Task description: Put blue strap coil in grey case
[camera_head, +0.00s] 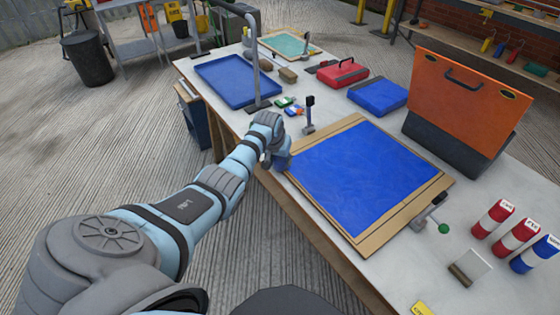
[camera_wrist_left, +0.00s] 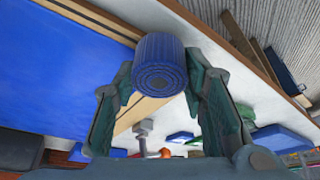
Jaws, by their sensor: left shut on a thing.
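The blue strap coil (camera_wrist_left: 160,68) is a tight ribbed roll between the two fingers of my left gripper (camera_wrist_left: 160,92) in the left wrist view, its spiral end facing the camera. In the head view my left gripper (camera_head: 276,158) is at the table's left edge, beside the blue sheet's board; the coil shows there only as a small blue patch. A case with an upright orange panel (camera_head: 466,98) and a dark grey lower body (camera_head: 442,145) stands at the table's right rear. Its inside is hidden from me. My right gripper is not in view.
A blue sheet on a brown board (camera_head: 358,176) covers the table's middle. A blue tray (camera_head: 238,82), red case (camera_head: 343,75) and blue case (camera_head: 377,96) lie farther back. A clamp (camera_head: 308,115) stands at the board's far corner.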

